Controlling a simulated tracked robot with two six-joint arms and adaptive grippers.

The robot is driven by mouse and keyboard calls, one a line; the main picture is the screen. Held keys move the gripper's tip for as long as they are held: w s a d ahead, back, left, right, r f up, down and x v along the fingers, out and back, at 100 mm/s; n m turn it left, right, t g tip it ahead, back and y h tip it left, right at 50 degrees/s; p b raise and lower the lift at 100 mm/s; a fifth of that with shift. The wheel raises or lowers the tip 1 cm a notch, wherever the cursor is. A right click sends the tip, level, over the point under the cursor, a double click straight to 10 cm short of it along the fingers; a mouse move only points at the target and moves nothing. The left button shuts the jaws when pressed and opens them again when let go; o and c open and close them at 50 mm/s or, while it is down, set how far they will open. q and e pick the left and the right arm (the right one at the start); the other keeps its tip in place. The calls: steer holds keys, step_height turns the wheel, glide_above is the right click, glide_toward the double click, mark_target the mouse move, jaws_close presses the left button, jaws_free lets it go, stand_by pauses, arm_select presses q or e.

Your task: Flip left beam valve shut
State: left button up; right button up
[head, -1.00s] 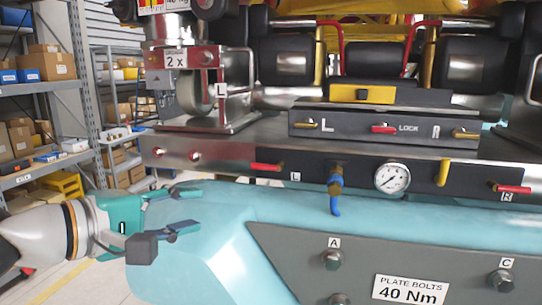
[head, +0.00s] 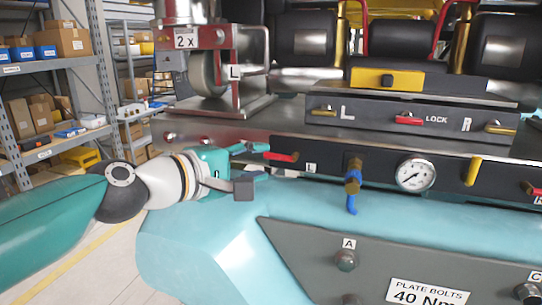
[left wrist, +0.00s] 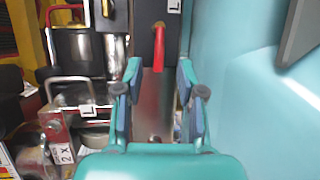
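The left beam valve's red handle (head: 282,157) lies level on the dark beam panel, beside an L label (head: 311,168). Its free end points left, towards my left gripper. My left gripper (head: 261,162) is open with its fingertips at the free end of the handle. In the left wrist view the red handle (left wrist: 158,50) shows ahead, lined up with the gap between the open fingers (left wrist: 158,75). Whether a finger touches it I cannot tell. My right gripper is not in view.
A yellow lever (head: 473,170), a pressure gauge (head: 415,174) and a blue-handled brass tap (head: 353,184) sit along the panel. A red LOCK lever (head: 409,119) is above. The light-blue body (head: 210,235) lies below the gripper. Shelves (head: 45,160) stand at left.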

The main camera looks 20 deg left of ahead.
mark_target(275, 158)
arm_select(q)
steer(key=shift+x, duration=2.2)
steer(key=shift+f, duration=0.1)
jaws_close()
